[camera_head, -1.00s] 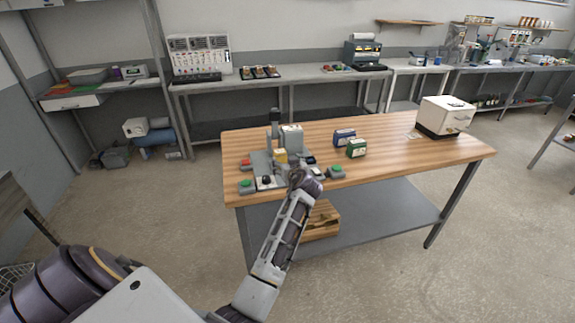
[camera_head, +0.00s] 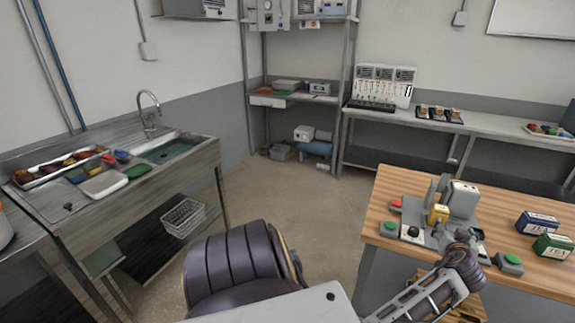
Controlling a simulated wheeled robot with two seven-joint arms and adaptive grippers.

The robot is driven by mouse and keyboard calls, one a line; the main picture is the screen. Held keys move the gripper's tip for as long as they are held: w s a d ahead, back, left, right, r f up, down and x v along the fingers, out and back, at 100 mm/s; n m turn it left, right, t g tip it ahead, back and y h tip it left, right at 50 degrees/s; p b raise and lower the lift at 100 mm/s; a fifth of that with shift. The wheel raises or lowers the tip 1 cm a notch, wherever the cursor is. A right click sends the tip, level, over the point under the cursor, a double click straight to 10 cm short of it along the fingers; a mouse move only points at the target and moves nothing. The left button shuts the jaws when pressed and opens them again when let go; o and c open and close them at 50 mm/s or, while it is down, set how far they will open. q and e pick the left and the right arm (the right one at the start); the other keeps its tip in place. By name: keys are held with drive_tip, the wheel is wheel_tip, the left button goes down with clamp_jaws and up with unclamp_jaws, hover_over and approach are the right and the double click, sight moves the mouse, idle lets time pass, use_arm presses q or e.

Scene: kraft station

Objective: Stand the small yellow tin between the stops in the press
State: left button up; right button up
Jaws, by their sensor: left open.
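The small yellow tin (camera_head: 438,214) stands upright at the front of the grey press (camera_head: 463,200), on the left part of the wooden table. Whether it sits fully between the stops is too small to tell. My left gripper (camera_head: 460,237) is at the press, just right of and in front of the tin. It is open, its fingers are mostly hidden by its own wrist, and I cannot see whether they touch the tin. My right gripper is out of view.
A blue box (camera_head: 537,224) and a green box (camera_head: 552,247) stand right of the press on the wooden table (camera_head: 500,221). Red (camera_head: 396,205) and green (camera_head: 510,264) buttons surround the press. A sink bench (camera_head: 70,208) is at left; the floor between is clear.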

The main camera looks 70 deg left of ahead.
use_arm(q)
drive_tip(key=s+d+f+m+t+h, duration=0.25)
drive_tip(key=d+f+m+h, duration=0.45)
drive_tip(key=d+f, duration=0.6)
drive_tip(key=s+d+f+m+g+h, duration=0.15)
drive_tip(key=s+f, duration=0.25)
drive_tip(key=f, duration=0.5)
drive_tip(key=s+d+f+g, duration=0.15)
drive_tip(key=s+f, duration=0.25)
drive_tip(key=f, duration=0.6)
drive_tip(key=s+d+f+m+g+h, duration=0.1)
drive_tip(key=s+f+g, duration=0.1)
drive_tip(key=s+f, duration=0.5)
drive_tip(key=s+f+g, duration=0.2)
drive_tip(key=s+f, duration=0.6)
drive_tip(key=f, duration=0.5)
drive_tip(key=s+a+f+g, duration=0.1)
drive_tip(key=s+f, duration=0.4)
drive_tip(key=s, duration=0.6)
drive_tip(key=s+a+f+g, duration=0.1)
drive_tip(key=s+f, duration=0.4)
drive_tip(key=s, duration=0.7)
drive_tip(key=s+a+f+m+g, duration=0.1)
drive_tip(key=s+f+g, duration=0.2)
drive_tip(key=s, duration=0.8)
wheel_tip(320, 180, down, 2)
drive_tip(key=shift+s+a, duration=0.15)
drive_tip(key=shift+a, duration=0.1)
